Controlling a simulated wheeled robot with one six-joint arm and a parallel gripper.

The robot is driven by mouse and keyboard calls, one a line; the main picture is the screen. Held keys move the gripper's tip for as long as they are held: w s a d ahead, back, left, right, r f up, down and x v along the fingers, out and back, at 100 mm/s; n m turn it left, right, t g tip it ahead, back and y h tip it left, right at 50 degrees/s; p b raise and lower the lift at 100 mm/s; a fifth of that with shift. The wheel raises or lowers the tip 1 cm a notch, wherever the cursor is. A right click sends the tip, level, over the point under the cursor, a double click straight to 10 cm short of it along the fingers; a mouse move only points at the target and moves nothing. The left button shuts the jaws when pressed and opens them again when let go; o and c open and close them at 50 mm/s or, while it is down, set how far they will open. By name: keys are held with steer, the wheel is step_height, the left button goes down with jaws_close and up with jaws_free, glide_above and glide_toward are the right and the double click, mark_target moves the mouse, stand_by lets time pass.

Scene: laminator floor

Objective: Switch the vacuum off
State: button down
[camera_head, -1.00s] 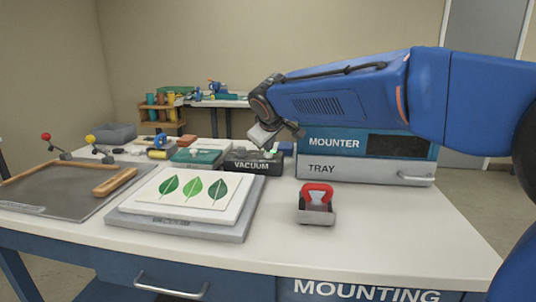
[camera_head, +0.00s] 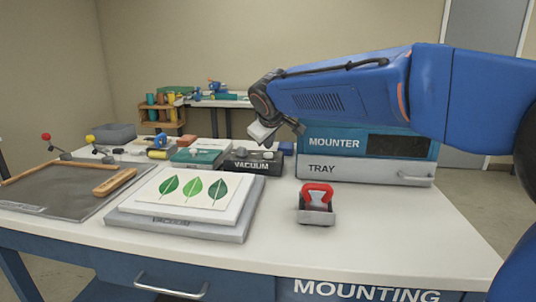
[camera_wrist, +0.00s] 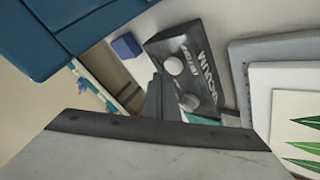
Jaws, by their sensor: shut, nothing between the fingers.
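The vacuum box (camera_head: 238,166) is a dark block with VACUUM in white letters, standing at the back of the bench. In the wrist view the vacuum box (camera_wrist: 210,64) has a pale round knob (camera_wrist: 174,65) and a greyer round knob (camera_wrist: 189,102) on its top. No green light shows on it. My gripper (camera_wrist: 158,84) is shut and empty, its fingertips over the box's edge near the pale knob. In the head view the gripper (camera_head: 264,134) hangs above the box. I cannot tell whether the fingertips touch it.
The blue mounter (camera_head: 336,143) with its grey tray drawer (camera_head: 350,170) stands right of the vacuum box. A grey platen (camera_head: 180,226) with a leaf print lies in front. A red-handled tool (camera_head: 317,203) stands at right. The front right bench is clear.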

mark_target(269, 155)
steer(key=shift+r, duration=0.15)
steer(key=shift+r, duration=2.9)
